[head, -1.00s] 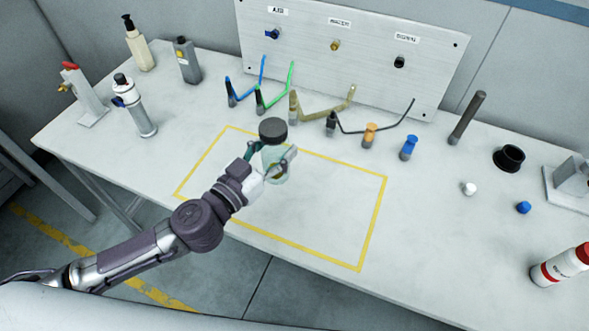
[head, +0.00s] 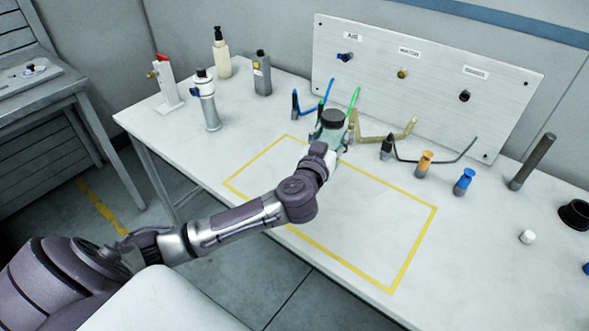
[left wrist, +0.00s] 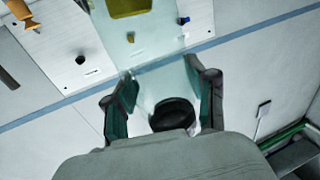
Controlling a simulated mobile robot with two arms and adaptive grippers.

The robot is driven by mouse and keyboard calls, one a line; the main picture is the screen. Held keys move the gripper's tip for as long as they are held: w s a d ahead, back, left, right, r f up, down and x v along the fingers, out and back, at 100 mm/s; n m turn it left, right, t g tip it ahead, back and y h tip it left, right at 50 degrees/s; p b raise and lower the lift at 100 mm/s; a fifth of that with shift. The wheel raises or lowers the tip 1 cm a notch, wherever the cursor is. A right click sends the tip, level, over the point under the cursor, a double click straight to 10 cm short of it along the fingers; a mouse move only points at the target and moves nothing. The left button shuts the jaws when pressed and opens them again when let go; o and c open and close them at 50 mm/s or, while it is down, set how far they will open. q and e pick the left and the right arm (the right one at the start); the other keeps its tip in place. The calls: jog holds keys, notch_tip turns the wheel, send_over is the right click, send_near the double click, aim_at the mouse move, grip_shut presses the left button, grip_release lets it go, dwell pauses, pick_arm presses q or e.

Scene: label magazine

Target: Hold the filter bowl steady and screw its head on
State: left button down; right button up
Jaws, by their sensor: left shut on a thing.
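My left gripper (head: 333,140) is shut on a clear bowl (head: 330,133), the likely filter bowl. A black round head (head: 333,118) sits at its top, above the fingers. I cannot tell whether this head is screwed tight. In the left wrist view the see-through bowl (left wrist: 155,78) is between the two fingers, with the black piece (left wrist: 172,113) near the palm side and an olive-yellow part (left wrist: 128,6) at the far end. The bowl looks upright in the head view, near the back line of the yellow outline. The gripper hides its lower part. My right gripper is out of view.
A grey cylindrical fitting (head: 208,103) and bottles stand left.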

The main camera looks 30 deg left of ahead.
pick_arm(q)
jog(key=a+f+b, duration=0.2)
jog(key=a+f, duration=0.3)
jog(key=a+f+b, duration=0.2)
jog(key=a+f, duration=0.3)
jog(key=shift+s+a+b, duration=0.1)
jog(key=shift+a+b, duration=0.3)
jog(key=shift+f, duration=0.2)
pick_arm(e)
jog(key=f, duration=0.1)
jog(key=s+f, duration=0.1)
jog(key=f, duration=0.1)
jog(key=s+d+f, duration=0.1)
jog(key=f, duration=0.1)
pick_arm(q)
jog(key=shift+f, duration=0.2)
jog(key=shift+c, duration=1.7)
grip_release()
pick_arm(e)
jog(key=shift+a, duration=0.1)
